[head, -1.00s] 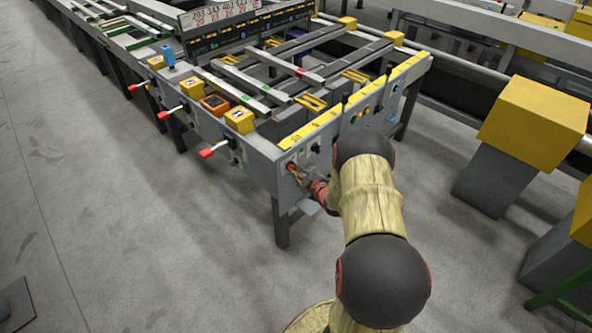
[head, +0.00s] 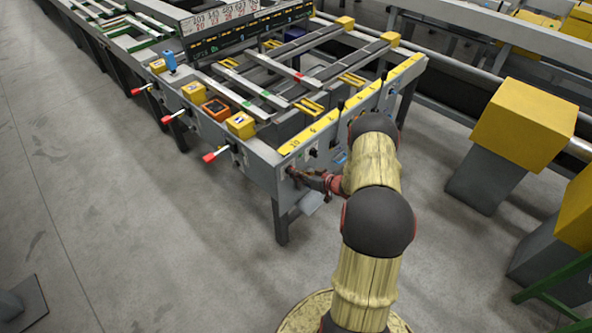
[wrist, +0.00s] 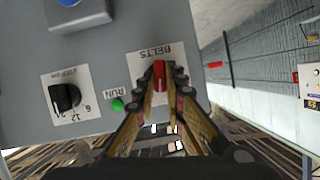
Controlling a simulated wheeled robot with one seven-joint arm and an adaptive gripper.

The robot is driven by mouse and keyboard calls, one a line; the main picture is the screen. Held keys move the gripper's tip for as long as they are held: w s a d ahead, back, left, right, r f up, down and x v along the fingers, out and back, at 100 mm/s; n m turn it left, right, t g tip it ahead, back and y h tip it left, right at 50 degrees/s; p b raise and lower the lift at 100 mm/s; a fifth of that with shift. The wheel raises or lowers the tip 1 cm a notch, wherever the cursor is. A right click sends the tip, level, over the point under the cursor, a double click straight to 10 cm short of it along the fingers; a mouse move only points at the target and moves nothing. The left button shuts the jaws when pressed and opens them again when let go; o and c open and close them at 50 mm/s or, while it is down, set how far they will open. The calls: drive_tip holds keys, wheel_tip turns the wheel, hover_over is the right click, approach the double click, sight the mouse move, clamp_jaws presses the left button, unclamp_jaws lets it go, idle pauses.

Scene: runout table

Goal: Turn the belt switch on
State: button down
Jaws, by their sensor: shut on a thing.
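The belt switch (wrist: 159,72) is a small red knob on a white plate lettered BELTS, upside down in the wrist view. My gripper (wrist: 160,84) is shut on this knob, with one finger on each side of it. In the head view my gripper (head: 300,175) is at the left end of the table's grey front panel (head: 285,187), and it hides the knob there. A green RUN lamp (wrist: 117,104) sits beside the plate; I cannot tell for sure if it is lit.
A black numbered dial (wrist: 66,96) and a blue button (wrist: 72,2) are on the same panel. Levers with red grips (head: 214,155) stick out from the table's left side. Yellow-topped posts (head: 522,122) stand at the right.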

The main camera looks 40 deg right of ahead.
drive_tip(key=shift+d+f+m+y+p, duration=0.1)
drive_tip(key=shift+m+y+p, duration=0.15)
drive_tip(key=shift+m+y, duration=0.45)
drive_tip(key=shift+d+m+y+p, duration=0.15)
drive_tip(key=shift+m+y+p, duration=0.15)
drive_tip(key=shift+m, duration=0.6)
drive_tip(key=shift+d+f+m+y+p, duration=0.1)
drive_tip(key=shift+m+y+p, duration=0.1)
drive_tip(key=shift+m+y, duration=0.5)
drive_tip(key=shift+t, duration=0.3)
drive_tip(key=c, duration=1.8)
unclamp_jaws()
drive_tip(key=shift+c, duration=0.2)
drive_tip(key=v, duration=1.2)
drive_tip(key=shift+r, duration=0.15)
